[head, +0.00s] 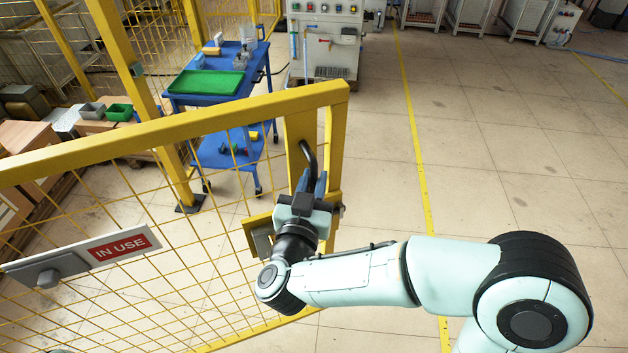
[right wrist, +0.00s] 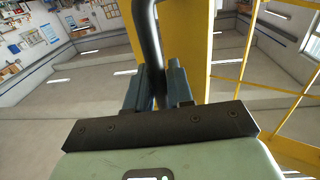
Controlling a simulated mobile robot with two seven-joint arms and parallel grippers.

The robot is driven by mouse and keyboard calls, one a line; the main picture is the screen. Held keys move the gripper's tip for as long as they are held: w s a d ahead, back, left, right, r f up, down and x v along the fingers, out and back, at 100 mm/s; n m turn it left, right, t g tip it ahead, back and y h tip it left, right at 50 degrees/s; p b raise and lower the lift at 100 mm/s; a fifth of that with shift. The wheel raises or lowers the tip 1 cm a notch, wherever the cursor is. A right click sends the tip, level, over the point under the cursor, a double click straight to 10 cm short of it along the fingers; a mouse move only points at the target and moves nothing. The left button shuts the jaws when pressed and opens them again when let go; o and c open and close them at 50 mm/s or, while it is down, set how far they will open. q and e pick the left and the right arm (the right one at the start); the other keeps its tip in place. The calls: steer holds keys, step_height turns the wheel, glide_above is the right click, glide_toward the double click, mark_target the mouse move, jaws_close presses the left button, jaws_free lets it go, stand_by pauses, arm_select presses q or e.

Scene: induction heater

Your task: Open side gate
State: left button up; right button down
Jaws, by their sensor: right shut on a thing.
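The side gate (head: 230,112) is a yellow frame with wire mesh, standing at an angle across the left and middle of the head view. A black bar handle (head: 309,150) sits on its right upright. My right gripper (head: 317,180) is shut on this handle. In the right wrist view the handle (right wrist: 148,45) runs down between the two fingers (right wrist: 160,88), with the yellow upright (right wrist: 185,45) behind it. A red "IN USE" sign (head: 118,243) and a grey slide plate (head: 45,270) are on the mesh. My left gripper is not in view.
A blue cart (head: 215,80) with a green tray (head: 205,83) stands behind the gate. A machine cabinet (head: 325,40) is at the back. Yellow fence posts (head: 150,95) stand at left. Open tiled floor (head: 510,160) with a yellow line (head: 414,130) lies to the right.

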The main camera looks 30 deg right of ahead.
steer(key=c, duration=1.2)
jaws_free()
steer(key=shift+b+v, duration=0.9)
steer(key=shift+v, duration=5.8)
steer(key=shift+c, duration=0.2)
